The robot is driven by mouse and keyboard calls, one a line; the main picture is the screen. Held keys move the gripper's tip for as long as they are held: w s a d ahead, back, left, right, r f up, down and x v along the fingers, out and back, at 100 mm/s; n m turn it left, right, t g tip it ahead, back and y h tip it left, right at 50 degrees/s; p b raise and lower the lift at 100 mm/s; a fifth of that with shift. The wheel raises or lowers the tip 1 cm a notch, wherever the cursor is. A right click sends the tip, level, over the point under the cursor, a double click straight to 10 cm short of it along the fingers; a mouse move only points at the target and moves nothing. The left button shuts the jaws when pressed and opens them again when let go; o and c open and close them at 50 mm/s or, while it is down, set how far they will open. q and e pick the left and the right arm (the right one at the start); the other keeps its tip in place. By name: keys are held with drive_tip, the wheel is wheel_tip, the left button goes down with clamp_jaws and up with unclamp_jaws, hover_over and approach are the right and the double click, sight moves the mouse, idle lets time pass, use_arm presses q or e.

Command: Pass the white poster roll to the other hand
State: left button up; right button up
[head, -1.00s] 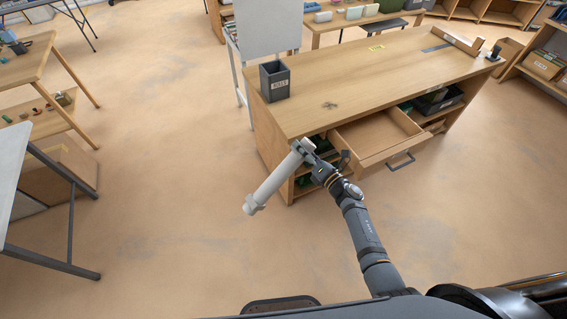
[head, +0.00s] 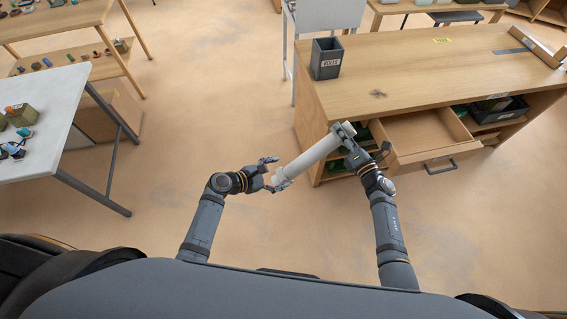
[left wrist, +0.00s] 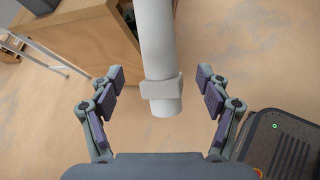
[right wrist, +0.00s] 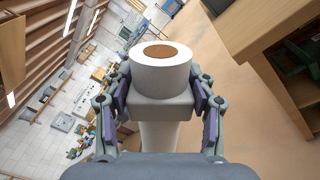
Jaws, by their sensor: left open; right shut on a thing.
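The white poster roll (head: 312,157) is held in the air in front of the desk, tilted with its upper end to the right. My right gripper (head: 348,143) is shut on the roll near that upper end; in the right wrist view the roll's round end (right wrist: 161,65) rises between the fingers. My left gripper (head: 271,175) is open around the roll's lower end. In the left wrist view the roll (left wrist: 158,50) and its collar (left wrist: 161,88) lie between the spread fingers (left wrist: 161,92), apart from both.
A wooden desk (head: 420,75) with an open drawer (head: 430,140) stands right behind the roll. A dark bin labelled ROLLS (head: 327,58) stands on it. A white-topped table (head: 55,90) is at the left. The floor between is clear.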

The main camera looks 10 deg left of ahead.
use_arm(q)
drive_tip(key=n+h, duration=0.1)
approach(311, 157)
drive_tip(key=x, duration=0.4)
drive_tip(key=f+x, duration=0.1)
drive_tip(key=x, duration=0.3)
drive_tip(key=a+x, duration=0.1)
drive_tip(key=x, duration=0.3)
drive_tip(key=shift+w+a+f, duration=0.15)
drive_tip(key=shift+w+f, duration=0.1)
drive_tip(key=shift+f, duration=0.05)
drive_tip(key=c, duration=1.4)
drive_tip(key=shift+c, duration=0.2)
use_arm(e)
drive_tip(key=o, duration=1.2)
drive_tip(key=shift+o, duration=0.2)
